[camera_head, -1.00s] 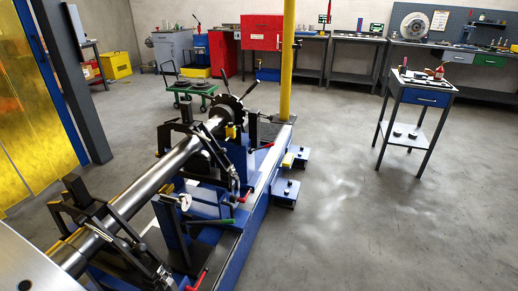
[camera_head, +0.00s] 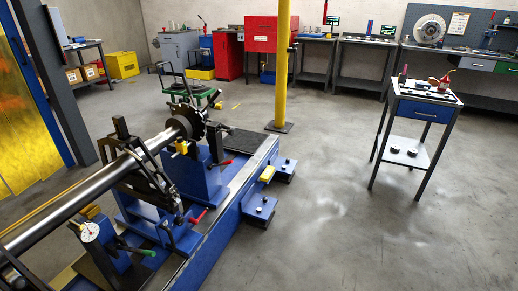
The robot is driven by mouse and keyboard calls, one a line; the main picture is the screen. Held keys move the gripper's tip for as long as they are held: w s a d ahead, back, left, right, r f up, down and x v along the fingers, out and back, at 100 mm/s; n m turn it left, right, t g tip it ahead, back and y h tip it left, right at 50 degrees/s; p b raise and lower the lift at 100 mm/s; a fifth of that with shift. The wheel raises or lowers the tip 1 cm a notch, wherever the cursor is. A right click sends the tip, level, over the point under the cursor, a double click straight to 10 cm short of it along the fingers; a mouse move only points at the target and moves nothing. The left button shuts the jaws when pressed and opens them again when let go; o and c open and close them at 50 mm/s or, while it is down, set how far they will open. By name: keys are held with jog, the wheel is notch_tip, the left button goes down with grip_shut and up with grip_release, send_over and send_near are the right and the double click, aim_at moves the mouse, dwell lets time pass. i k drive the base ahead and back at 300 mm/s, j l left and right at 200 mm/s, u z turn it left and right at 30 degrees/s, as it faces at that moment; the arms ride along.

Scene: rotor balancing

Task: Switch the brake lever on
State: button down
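A long steel rotor shaft (camera_head: 84,188) lies across black roller supports on the blue balancing machine (camera_head: 216,258), at the left. A dark toothed disc (camera_head: 192,124) sits near its far end. A lever with a red handle (camera_head: 198,216) sticks out low on the machine's near side, below the far support. A lever with a green handle (camera_head: 146,252) is nearer, beside a white dial gauge (camera_head: 89,231). I cannot tell which of these is the brake lever or how it is set. My gripper is not in view.
A yellow post (camera_head: 283,70) rises beyond the machine. A trolley table with a blue drawer (camera_head: 424,111) stands at right. The grey floor (camera_head: 320,220) between is clear. Workbenches line the back wall.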

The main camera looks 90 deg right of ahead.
aim_at(209, 167)
jog(key=k+l, duration=0.15)
jog(key=l, duration=0.2)
jog(key=k+l, duration=0.15)
jog(key=l, duration=0.2)
jog(key=k+l, duration=0.15)
jog(key=l, duration=0.2)
jog(key=k+l, duration=0.1)
jog(key=l, duration=0.2)
jog(key=k+l, duration=0.15)
jog(key=l, duration=0.2)
jog(key=k+l, duration=0.15)
jog(key=l, duration=0.2)
jog(key=k+l+z, duration=0.1)
jog(key=l, duration=0.25)
jog(key=i+l, duration=0.1)
jog(key=l, duration=0.8)
